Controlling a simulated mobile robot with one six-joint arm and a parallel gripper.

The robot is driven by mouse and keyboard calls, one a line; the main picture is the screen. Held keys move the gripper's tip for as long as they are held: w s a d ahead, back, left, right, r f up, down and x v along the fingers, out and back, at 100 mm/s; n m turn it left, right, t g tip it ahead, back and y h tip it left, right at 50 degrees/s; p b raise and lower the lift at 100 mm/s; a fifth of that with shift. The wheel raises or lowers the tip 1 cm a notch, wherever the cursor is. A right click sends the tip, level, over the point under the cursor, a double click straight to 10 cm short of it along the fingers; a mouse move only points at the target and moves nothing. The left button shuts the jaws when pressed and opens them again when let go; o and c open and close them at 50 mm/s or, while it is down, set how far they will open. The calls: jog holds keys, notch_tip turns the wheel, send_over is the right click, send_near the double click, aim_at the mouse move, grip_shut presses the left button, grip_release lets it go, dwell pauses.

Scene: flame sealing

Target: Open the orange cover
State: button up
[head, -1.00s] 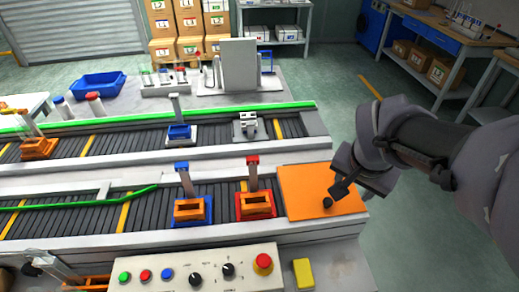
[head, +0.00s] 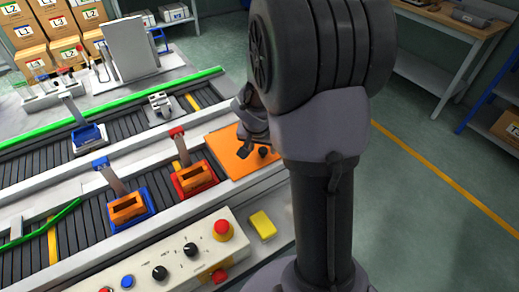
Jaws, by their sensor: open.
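The orange cover (head: 226,150) is a flat orange panel lying at the right end of the near conveyor. It looks closed and flat. A black knob (head: 263,152) stands on it near its right side. My gripper (head: 247,148) is over the cover, just left of the knob, with its fingers apart and nothing seen between them. Whether the fingers touch the cover or the knob cannot be told. My arm hides the area to the right of the cover.
A red holder (head: 194,178) and a blue holder (head: 129,208) stand on the near conveyor left of the cover. The control panel (head: 140,262) with a red button (head: 223,230) and a yellow block (head: 262,225) lie in front. Open floor (head: 430,210) is at right.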

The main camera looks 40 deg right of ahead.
jog(key=shift+x, duration=0.75)
grip_shut()
dwell(0.9)
